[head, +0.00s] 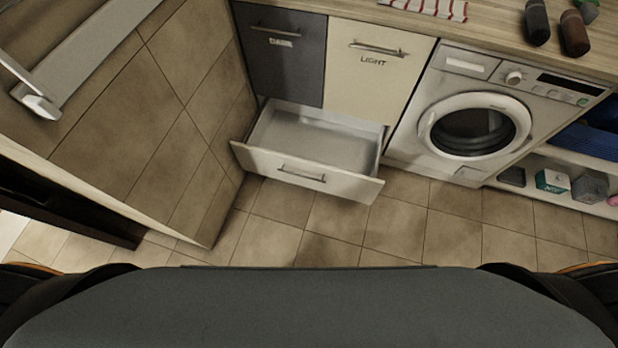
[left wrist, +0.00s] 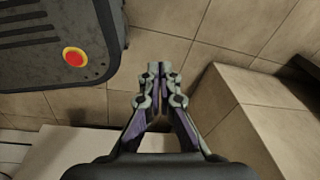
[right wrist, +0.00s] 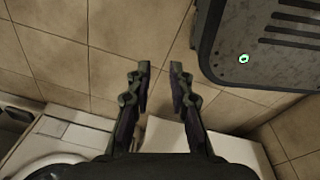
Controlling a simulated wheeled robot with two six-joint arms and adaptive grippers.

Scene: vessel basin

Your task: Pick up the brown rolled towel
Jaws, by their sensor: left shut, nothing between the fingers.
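I cannot make out a brown rolled towel in any view. My left gripper (left wrist: 160,70) shows in the left wrist view, shut and empty, with its fingertips together above the tiled floor. My right gripper (right wrist: 160,68) shows in the right wrist view, open and empty, with a gap between its fingertips over the floor. Neither gripper shows in the head view. A striped red and white cloth (head: 428,8) lies on the wooden counter, partly cut off by the top edge.
A pulled-out, empty drawer (head: 288,168) juts over the floor below the dark and light cabinet fronts. A washing machine (head: 480,118) stands right of it. Dark and brown bottles (head: 574,34) are on the counter. A low shelf (head: 550,195) holds several items. A tiled partition (head: 150,110) is at left.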

